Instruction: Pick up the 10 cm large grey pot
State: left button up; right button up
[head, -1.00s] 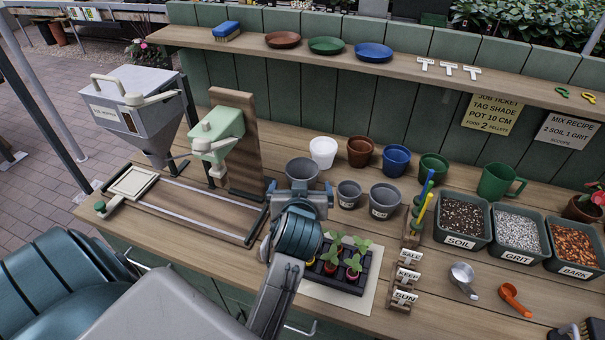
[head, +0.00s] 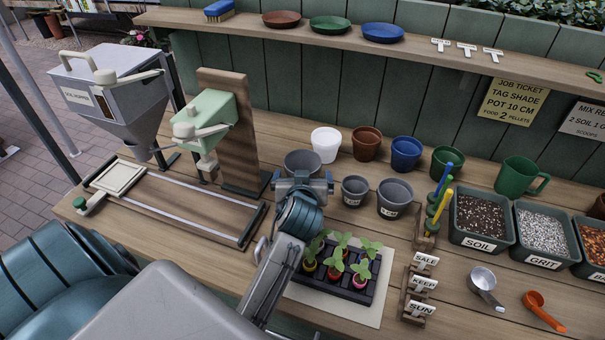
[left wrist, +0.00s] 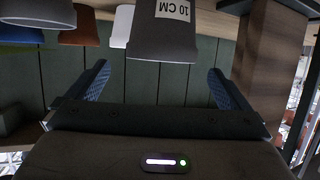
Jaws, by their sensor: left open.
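The large grey pot (head: 302,162) stands upright on the wooden bench, left of the white pot's front. In the left wrist view, which looks upside down, the large grey pot (left wrist: 160,38) carries a "10 CM" label. My left gripper (head: 303,181) is in front of the pot, its fingers pointing toward it. In the wrist view the left gripper (left wrist: 158,82) is open and empty, with the pot ahead, roughly centred in the gap between the fingers. In the head view the gripper hides the pot's lower part. My right gripper is not in view.
Two smaller grey pots, the nearer-left one (head: 354,190) and its labelled neighbour (head: 394,198), stand right of the gripper. A white pot (head: 326,143) is close behind. A seedling tray (head: 345,290) lies below the arm. A wooden upright (head: 236,130) stands to the left.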

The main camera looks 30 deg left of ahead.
aim_at(303, 165)
pick_arm(q)
jog(key=x, duration=0.2)
jog(key=p+x, duration=0.1)
jog(key=x, duration=0.1)
jog(key=p+x, duration=0.1)
jog(key=shift+w+a+r, duration=0.25)
jog(key=shift+w+a, duration=0.15)
jog(key=shift+a, duration=0.05)
jog(key=shift+w+a+f+p, duration=0.25)
jog(key=shift+w+f+p, duration=0.05)
jog(key=shift+w+f, duration=0.05)
jog(key=shift+d, duration=0.1)
jog(key=c, duration=0.9)
jog(key=shift+r, duration=0.1)
jog(key=shift+c, duration=0.2)
